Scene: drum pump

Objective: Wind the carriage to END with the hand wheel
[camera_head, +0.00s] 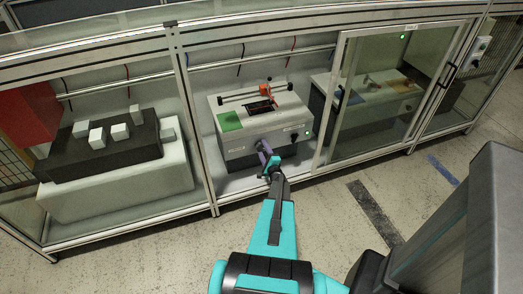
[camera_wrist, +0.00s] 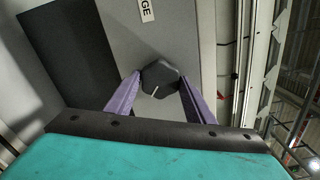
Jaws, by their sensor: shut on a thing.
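In the wrist view my gripper (camera_wrist: 160,92) has its two purple fingers on either side of a dark rounded knob, the hand wheel (camera_wrist: 160,76), with a small white mark on its face. The fingers are shut on it. In the head view my gripper (camera_head: 263,149) reaches the front face of a grey machine box (camera_head: 240,152). The wheel is mostly hidden there. On top of the box, an orange-red carriage (camera_head: 266,92) sits by a dark rail, right of a green patch (camera_head: 231,121). I cannot read any END mark.
The machine stands in a framed enclosure with an open front bay. A glass door (camera_head: 392,90) covers the bay at the right.

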